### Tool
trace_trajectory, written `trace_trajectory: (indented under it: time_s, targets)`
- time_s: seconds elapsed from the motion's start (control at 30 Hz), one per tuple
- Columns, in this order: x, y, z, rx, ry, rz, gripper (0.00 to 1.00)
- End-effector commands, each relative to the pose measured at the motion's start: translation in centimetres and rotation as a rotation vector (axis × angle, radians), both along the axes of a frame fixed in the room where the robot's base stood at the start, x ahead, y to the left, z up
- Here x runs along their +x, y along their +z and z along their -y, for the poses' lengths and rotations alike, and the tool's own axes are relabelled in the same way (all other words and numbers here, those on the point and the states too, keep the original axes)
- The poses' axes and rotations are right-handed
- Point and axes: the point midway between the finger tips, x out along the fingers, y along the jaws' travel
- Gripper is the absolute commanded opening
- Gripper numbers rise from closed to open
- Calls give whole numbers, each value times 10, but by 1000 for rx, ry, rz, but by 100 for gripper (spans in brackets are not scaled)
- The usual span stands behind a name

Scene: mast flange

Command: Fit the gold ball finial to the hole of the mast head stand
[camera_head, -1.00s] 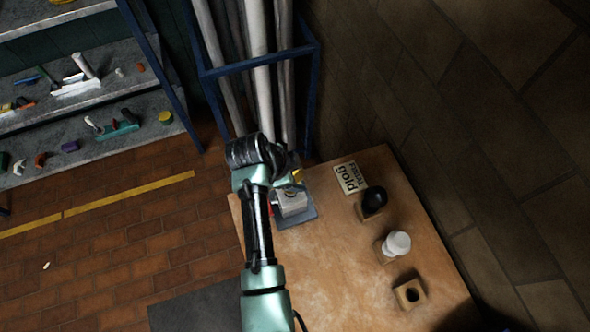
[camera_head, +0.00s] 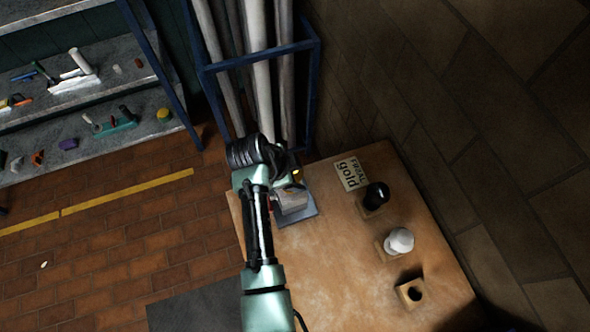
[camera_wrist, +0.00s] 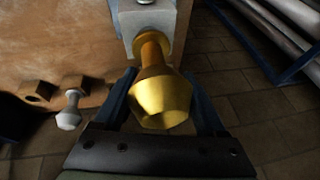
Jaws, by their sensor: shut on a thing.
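The gold ball finial (camera_wrist: 163,100) fills the middle of the wrist view, with its faceted ball towards the camera. My gripper (camera_wrist: 160,88) is shut on it, one dark finger on each side. The finial's narrow neck and collar point away from me, at the face of the grey mast head stand (camera_wrist: 183,18). The collar looks against or very close to that face. The hole is hidden behind it, so I cannot tell how deep the stem sits. In the head view the stand (camera_head: 291,203) is partly covered by my arm, and only a speck of gold shows.
On the wooden bench (camera_head: 330,235) stand a black finial (camera_head: 376,194), a white finial (camera_head: 399,240) and an empty wooden holder (camera_head: 411,292). A "gold finial" card (camera_head: 351,174) lies near the back. A blue rack (camera_head: 312,85) with poles stands behind the stand.

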Motion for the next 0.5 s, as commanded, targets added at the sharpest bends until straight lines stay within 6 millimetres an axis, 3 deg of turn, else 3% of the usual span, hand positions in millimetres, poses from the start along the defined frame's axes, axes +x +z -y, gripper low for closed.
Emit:
trace_trajectory:
  time_s: [0.5]
  targets:
    - [0,-14,0,0,0,1,9]
